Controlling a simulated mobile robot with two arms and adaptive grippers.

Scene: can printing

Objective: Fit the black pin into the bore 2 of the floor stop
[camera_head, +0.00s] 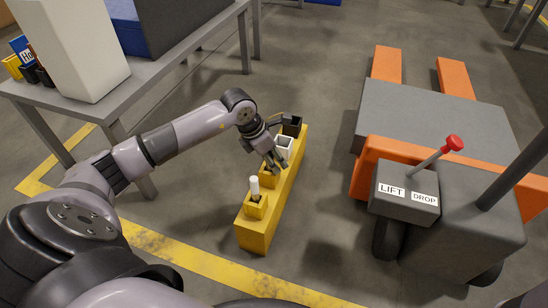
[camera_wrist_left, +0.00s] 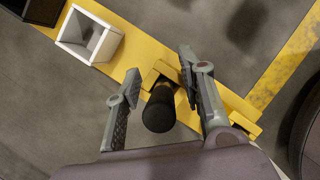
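The floor stop (camera_head: 262,228) is a long yellow bar on the floor with several square sockets along its top. My left gripper (camera_head: 272,164) is over the yellow second socket from the near end (camera_head: 270,178). In the left wrist view, the black pin (camera_wrist_left: 158,112) stands in or right over that yellow socket (camera_wrist_left: 163,70); how deep it sits is hidden. My left gripper's fingers (camera_wrist_left: 162,82) are on either side of the pin, spread with a gap at both sides. A white pin (camera_head: 255,187) stands upright in the nearest yellow socket. My right gripper is not in view.
A white socket (camera_head: 284,147) and a black socket (camera_head: 292,124) sit farther along the bar. An orange-and-grey pallet lift (camera_head: 431,115) stands to the right, apart from the bar. A grey table (camera_head: 95,103) with boxes is at the left.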

